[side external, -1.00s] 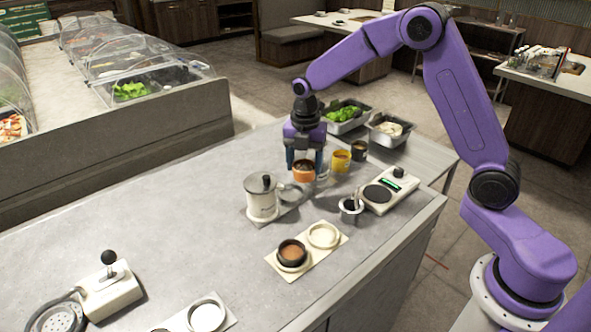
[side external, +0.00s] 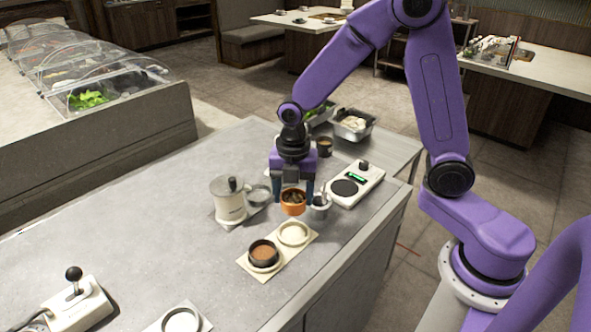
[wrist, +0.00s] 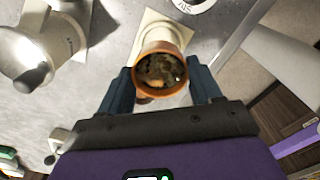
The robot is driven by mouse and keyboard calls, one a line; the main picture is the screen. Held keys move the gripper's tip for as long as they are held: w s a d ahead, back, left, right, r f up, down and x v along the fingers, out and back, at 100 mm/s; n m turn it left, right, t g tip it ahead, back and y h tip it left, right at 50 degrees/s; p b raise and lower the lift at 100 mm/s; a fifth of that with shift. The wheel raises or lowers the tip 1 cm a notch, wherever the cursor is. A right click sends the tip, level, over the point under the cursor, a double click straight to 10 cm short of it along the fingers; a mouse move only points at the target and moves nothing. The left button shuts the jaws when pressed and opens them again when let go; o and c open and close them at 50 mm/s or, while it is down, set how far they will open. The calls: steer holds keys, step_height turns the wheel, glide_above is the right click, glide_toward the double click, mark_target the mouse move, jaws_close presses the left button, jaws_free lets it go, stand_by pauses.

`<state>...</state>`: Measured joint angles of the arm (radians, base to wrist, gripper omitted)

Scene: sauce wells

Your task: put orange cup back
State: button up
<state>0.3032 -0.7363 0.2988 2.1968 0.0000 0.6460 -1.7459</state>
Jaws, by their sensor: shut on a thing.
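My gripper (side external: 293,197) is shut on the orange cup (side external: 293,209) and holds it upright above the counter. In the wrist view the orange cup (wrist: 160,90) sits between the two fingers, with dark, chunky contents. A cream board (side external: 248,268) lies just in front of and below the cup. Its far round well (side external: 293,235) looks empty; its near well holds a dark cup (side external: 263,257) of brown sauce. In the wrist view the held cup partly covers the board (wrist: 160,20). The gap between cup and board is hard to judge.
A small metal pot (side external: 320,211) stands close right of the cup. A lidded canister (side external: 229,206) stands to the left. A black cup (side external: 324,150) and metal trays (side external: 352,130) are behind. The counter's left-middle is clear.

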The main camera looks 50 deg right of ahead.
steer(key=shift+s+a+f, duration=0.3)
steer(key=shift+a+f, duration=0.05)
steer(key=shift+f, duration=3.25)
steer(key=shift+f, duration=0.55)
steer(key=o, duration=1.3)
steer(key=shift+r, duration=4.05)
